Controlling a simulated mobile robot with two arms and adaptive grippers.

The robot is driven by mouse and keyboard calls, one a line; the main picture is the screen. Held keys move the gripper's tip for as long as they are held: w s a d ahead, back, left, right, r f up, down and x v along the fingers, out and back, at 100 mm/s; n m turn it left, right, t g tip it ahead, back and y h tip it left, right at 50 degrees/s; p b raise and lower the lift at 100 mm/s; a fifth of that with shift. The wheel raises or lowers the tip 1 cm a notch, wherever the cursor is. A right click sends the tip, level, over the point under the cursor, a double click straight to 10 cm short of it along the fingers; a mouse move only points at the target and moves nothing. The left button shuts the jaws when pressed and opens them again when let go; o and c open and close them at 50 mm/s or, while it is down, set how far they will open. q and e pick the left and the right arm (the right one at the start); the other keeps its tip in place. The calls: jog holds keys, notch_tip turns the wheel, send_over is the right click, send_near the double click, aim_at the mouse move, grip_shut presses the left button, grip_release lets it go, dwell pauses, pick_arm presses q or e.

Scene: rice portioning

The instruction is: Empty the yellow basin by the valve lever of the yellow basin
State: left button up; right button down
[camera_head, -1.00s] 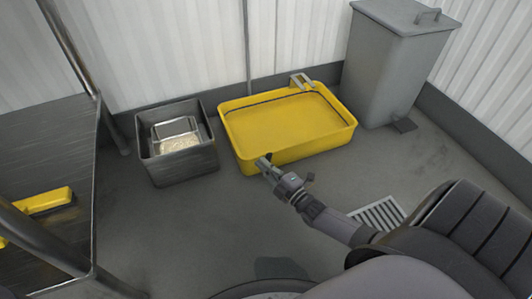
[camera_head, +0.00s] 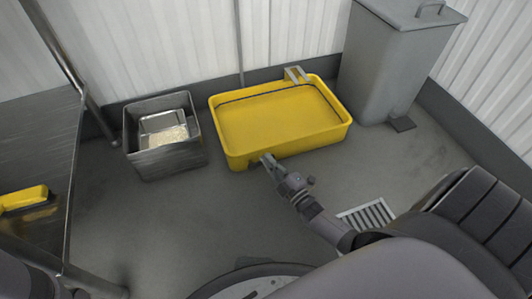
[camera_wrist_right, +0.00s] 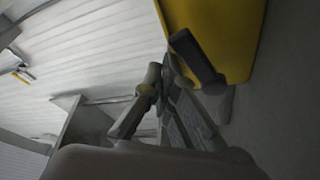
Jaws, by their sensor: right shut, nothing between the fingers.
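The yellow basin (camera_head: 285,125) stands on the floor by the back wall, with a dark line along the inside of its walls. My right gripper (camera_head: 267,158) is at the basin's front wall, left of its middle. In the right wrist view my right gripper (camera_wrist_right: 172,65) is shut and empty, close beside the yellow basin (camera_wrist_right: 222,35). I cannot tell whether it touches the basin. The valve lever cannot be made out clearly; the gripper covers that part of the front wall. My left gripper is not in view.
A metal bin (camera_head: 180,158) with a metal pan (camera_head: 158,124) and pale grains stands left of the basin. A grey pedal bin (camera_head: 388,65) stands right. A floor drain (camera_head: 366,215) lies in front. A metal table (camera_head: 40,140) with a yellow object (camera_head: 24,197) is at left.

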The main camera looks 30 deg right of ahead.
jog(key=shift+s+d+f+b, duration=0.15)
jog(key=shift+d+f+b, duration=0.45)
jog(key=shift+f, duration=0.4)
jog(key=shift+d+f, duration=0.1)
